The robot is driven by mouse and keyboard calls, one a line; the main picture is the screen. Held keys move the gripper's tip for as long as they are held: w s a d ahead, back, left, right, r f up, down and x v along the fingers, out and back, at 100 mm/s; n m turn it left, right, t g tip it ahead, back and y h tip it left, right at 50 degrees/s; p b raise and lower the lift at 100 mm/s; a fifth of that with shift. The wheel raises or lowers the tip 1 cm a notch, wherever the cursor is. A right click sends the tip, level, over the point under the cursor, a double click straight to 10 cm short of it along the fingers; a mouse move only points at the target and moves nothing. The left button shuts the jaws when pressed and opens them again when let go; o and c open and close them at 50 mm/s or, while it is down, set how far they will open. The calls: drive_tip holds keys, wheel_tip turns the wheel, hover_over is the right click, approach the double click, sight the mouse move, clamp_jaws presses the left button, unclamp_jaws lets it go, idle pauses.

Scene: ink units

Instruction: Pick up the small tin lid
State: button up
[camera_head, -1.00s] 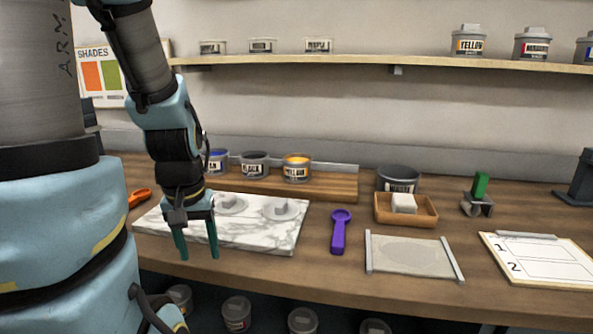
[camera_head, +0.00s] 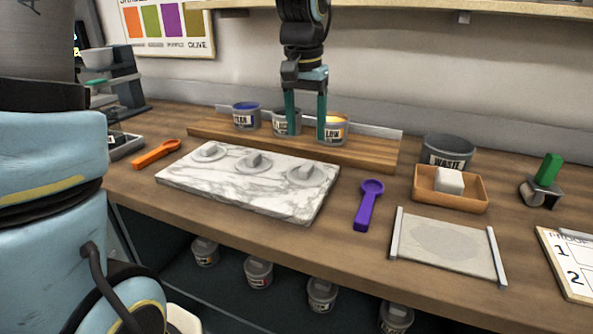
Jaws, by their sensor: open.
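Three grey lids with raised grips lie in a row on the white marble slab (camera_head: 245,192): a left lid (camera_head: 209,153), a middle lid (camera_head: 254,163) and a right lid (camera_head: 305,175). One finger partly hides the black tin (camera_head: 279,124), the other the yellow tin (camera_head: 335,131).
The tins, with a blue-filled one (camera_head: 245,117), stand on a wooden rack (camera_head: 375,153). A purple scoop (camera_head: 367,205), a waste pot (camera_head: 447,150), an orange tray (camera_head: 450,199) and a screen (camera_head: 445,243) are to the right. An orange tool (camera_head: 156,153) lies left.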

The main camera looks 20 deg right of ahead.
sight(307, 166)
drive_tip(key=f, duration=0.3)
drive_tip(key=f+p, duration=0.1)
drive_tip(key=f, duration=0.2)
drive_tip(key=w+f, duration=0.1)
drive_tip(key=f, duration=0.2)
drive_tip(key=shift+d+f+p, duration=0.15)
drive_tip(key=shift+d+p, duration=0.2)
drive_tip(key=shift+d, duration=0.05)
clamp_jaws()
